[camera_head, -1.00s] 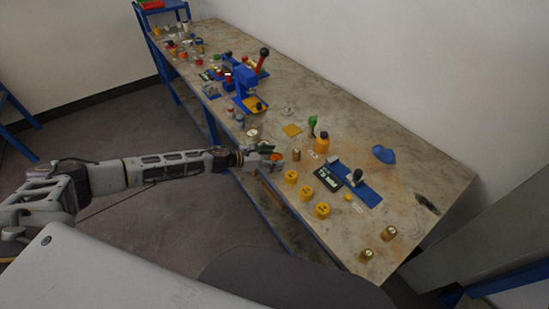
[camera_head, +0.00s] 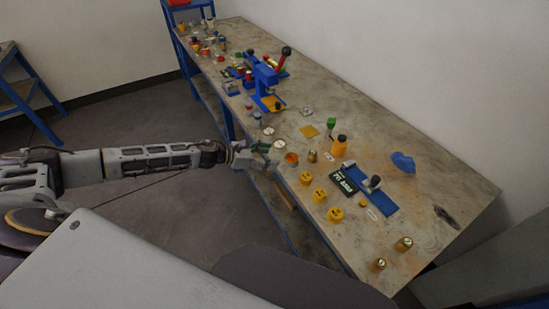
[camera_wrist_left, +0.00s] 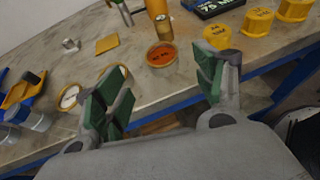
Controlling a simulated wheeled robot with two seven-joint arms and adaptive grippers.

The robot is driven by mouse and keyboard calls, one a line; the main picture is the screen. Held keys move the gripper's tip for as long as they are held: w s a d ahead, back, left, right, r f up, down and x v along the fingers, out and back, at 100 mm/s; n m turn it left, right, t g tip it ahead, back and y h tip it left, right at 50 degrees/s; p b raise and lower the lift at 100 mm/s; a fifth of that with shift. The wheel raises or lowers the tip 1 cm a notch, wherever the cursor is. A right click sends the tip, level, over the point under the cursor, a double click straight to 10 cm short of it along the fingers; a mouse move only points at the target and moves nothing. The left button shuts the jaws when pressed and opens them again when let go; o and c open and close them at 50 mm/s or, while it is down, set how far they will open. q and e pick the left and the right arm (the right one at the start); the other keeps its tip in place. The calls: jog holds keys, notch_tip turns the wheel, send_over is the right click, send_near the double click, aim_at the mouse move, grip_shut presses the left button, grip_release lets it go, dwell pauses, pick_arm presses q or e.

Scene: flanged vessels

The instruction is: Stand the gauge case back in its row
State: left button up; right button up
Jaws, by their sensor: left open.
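Three yellow cases with dark marks on top stand in a row along the bench's front edge: a near one (camera_head: 335,214), a middle one (camera_head: 320,195) and a far one (camera_head: 306,177). A round orange-faced piece (camera_head: 291,158) with dark lettering lies roughly in line beyond them; I cannot tell if it is the gauge case. It also shows in the left wrist view (camera_wrist_left: 160,56), beyond the gap between my fingers. My left gripper (camera_head: 266,154) is open and empty at the front edge, its green pads (camera_wrist_left: 158,90) wide apart. My right gripper is not in view.
A brass cylinder (camera_head: 312,156), an orange bottle (camera_head: 339,146) and a black lettered block (camera_head: 343,179) stand close by. White-faced dials (camera_head: 278,145) lie beside my left gripper. A blue press (camera_head: 267,85) stands farther back.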

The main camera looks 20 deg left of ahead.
pick_arm(q)
jog(key=shift+v, duration=1.35)
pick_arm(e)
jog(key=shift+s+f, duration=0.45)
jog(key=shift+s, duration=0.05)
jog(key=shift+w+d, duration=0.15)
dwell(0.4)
